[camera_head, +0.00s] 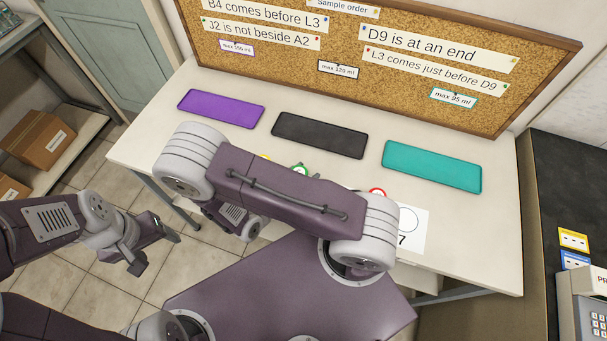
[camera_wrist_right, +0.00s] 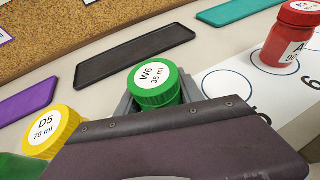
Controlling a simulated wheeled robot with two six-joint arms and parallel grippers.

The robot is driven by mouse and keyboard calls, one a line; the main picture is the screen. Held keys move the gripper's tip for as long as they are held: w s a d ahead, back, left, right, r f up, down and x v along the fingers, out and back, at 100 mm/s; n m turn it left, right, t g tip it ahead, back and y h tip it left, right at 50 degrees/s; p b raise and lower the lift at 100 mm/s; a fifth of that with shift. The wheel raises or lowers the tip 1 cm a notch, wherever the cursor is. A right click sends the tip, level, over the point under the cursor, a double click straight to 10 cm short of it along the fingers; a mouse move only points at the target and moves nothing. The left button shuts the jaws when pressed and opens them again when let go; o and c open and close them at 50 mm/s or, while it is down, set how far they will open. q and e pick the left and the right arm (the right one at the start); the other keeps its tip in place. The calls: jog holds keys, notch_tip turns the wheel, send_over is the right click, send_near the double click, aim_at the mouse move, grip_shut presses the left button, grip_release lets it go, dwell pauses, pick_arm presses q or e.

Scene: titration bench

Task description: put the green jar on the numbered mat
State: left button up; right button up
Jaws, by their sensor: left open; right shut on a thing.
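The green jar (camera_wrist_right: 153,88), labelled W6 35 ml, is upright between the fingers of my right gripper (camera_wrist_right: 158,97), which is shut on it. In the head view only a bit of the green jar (camera_head: 300,169) shows past my right arm, which hides the gripper. The numbered mat (camera_head: 417,215) is white with circles and a 7 visible; my arm covers much of it. In the wrist view the mat (camera_wrist_right: 213,62) lies right of the green jar, with a red jar (camera_wrist_right: 288,38) on it. My left gripper (camera_head: 152,249) is open and empty, left of the bench.
A yellow jar (camera_wrist_right: 50,130), labelled D5 70 ml, is left of the green jar. A green patch at the wrist view's lower left is unclear. Purple (camera_head: 220,108), black (camera_head: 320,135) and teal (camera_head: 432,167) trays lie empty along the back, before a corkboard (camera_head: 350,50).

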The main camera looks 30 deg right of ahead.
jog(key=o, duration=1.1)
jog(key=shift+d+f, duration=0.1)
jog(key=shift+f, duration=0.05)
jog(key=shift+c, duration=0.2)
jog(key=o, duration=0.3)
jog(key=shift+w+a, duration=0.15)
jog(key=shift+a, duration=0.05)
jog(key=shift+d+r+p, duration=0.1)
jog(key=shift+r+p, duration=0.2)
jog(key=shift+r, duration=0.05)
jog(key=v, duration=1.2)
jog(key=shift+f, duration=0.1)
